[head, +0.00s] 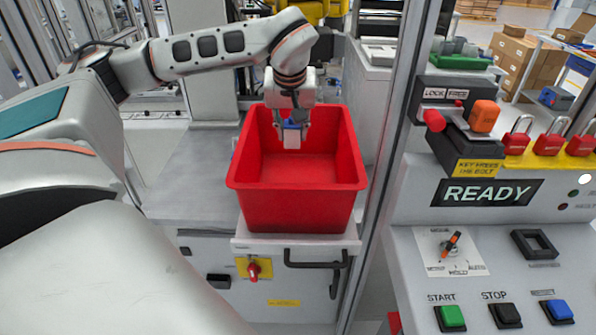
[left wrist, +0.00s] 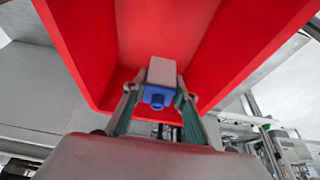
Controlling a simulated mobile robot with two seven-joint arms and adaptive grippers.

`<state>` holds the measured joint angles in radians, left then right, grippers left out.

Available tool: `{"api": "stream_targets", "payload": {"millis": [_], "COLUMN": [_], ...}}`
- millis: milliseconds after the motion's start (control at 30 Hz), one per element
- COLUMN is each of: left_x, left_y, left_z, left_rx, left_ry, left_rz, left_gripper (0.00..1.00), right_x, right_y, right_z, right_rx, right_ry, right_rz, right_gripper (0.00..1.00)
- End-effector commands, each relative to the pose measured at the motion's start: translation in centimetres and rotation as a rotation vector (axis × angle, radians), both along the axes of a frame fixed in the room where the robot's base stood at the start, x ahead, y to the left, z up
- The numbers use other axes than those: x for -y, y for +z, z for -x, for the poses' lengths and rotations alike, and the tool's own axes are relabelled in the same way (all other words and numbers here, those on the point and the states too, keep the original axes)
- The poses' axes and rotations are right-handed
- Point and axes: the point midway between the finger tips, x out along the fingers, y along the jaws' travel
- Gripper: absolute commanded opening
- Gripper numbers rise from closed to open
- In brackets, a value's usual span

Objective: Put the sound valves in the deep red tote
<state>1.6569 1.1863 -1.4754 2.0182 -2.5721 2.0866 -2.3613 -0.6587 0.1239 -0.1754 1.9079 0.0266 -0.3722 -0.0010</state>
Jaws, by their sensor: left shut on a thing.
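A deep red tote (head: 305,205) stands on a grey surface in the middle of the head view. Its inside floor looks empty where I can see it. My left gripper (head: 291,128) points down over the back part of the tote. It is shut on a valve (head: 291,139) with a light grey body and a blue part. In the left wrist view the valve (left wrist: 161,72) sits between the two fingers, with the red tote wall (left wrist: 200,40) beyond it. I cannot tell whether the valve touches the tote. My right gripper is not in view.
A metal frame post (head: 385,150) rises just right of the tote. Right of it is a control panel with a READY sign (head: 488,192), red padlocks (head: 548,140) and buttons. A black handle (head: 316,262) juts out below the tote. The grey surface (head: 190,175) left of the tote is clear.

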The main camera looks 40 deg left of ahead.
Motion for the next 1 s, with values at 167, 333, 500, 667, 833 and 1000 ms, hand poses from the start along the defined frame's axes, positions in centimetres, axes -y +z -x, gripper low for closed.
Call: {"api": "stream_targets", "payload": {"millis": [167, 333, 500, 667, 833, 1000], "left_x": [0.0, 0.0, 0.0, 0.0, 0.0, 0.4], "left_y": [-0.6, -0.6, -0.6, -0.6, -0.6, 0.9], "left_z": [0.0, 0.0, 0.0, 0.0, 0.0, 0.3], "left_rx": [0.002, 0.002, 0.001, 0.001, 0.001, 0.004], "left_ry": [0.001, 0.001, 0.000, 0.000, 0.000, -0.002], "left_rz": [0.000, 0.000, 0.000, 0.000, 0.001, 0.001], "left_gripper": [0.04, 0.04, 0.47, 0.47, 0.47, 0.47], "right_x": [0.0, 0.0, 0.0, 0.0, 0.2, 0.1], "right_y": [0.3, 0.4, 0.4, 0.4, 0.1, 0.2], "right_z": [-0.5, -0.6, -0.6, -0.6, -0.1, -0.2], "right_rx": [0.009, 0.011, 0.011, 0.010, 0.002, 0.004], "right_ry": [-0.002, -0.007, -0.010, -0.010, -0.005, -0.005], "right_rz": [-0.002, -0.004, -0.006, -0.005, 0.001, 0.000], "right_gripper": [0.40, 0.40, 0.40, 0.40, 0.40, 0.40]}}
